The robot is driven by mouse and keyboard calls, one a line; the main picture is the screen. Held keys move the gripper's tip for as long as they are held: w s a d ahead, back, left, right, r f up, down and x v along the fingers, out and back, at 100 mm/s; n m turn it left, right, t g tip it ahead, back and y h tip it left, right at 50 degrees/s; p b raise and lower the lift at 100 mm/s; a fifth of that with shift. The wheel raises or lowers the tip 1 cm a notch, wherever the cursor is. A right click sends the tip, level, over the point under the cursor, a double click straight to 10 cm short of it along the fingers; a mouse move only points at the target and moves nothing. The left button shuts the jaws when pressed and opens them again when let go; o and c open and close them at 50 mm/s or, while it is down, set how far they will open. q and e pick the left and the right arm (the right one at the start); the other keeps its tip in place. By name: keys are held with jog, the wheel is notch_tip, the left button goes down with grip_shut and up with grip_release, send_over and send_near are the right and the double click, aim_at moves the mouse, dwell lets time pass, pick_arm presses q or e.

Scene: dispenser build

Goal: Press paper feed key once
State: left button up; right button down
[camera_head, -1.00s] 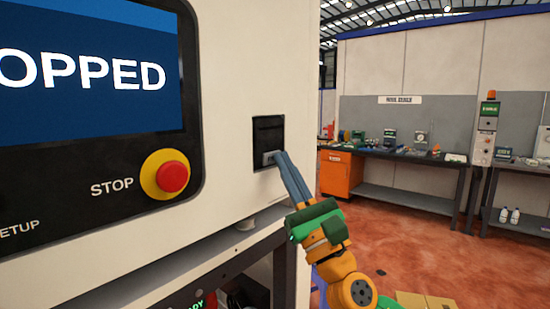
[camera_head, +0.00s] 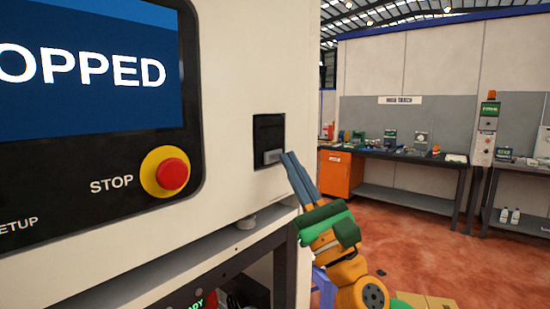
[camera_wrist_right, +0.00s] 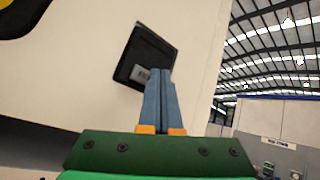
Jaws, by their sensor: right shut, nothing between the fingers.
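The paper feed key is most likely the small grey key (camera_head: 272,157) low in a dark recess (camera_head: 268,131) on the white machine's face; its label is too small to read. The key also shows in the right wrist view (camera_wrist_right: 141,74), beside the fingertips. My right gripper (camera_head: 287,154) is shut and empty, its blue-grey fingers together. In the right wrist view the fingers (camera_wrist_right: 160,72) overlap the recess's lower right part. My left gripper is not in view.
A red STOP button (camera_head: 173,174) on a yellow ring sits left of the recess. A blue screen (camera_head: 85,70) reads "OPPED" in part. A dark frame (camera_head: 240,262) stands below the machine.

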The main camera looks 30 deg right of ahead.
jog(key=s+b, duration=0.1)
jog(key=s+d+b, duration=0.1)
jog(key=s, duration=0.1)
jog(key=s+b, duration=0.1)
jog(key=b, duration=0.1)
jog(key=shift+s+d, duration=0.35)
jog(key=shift+d, duration=0.05)
dwell(0.4)
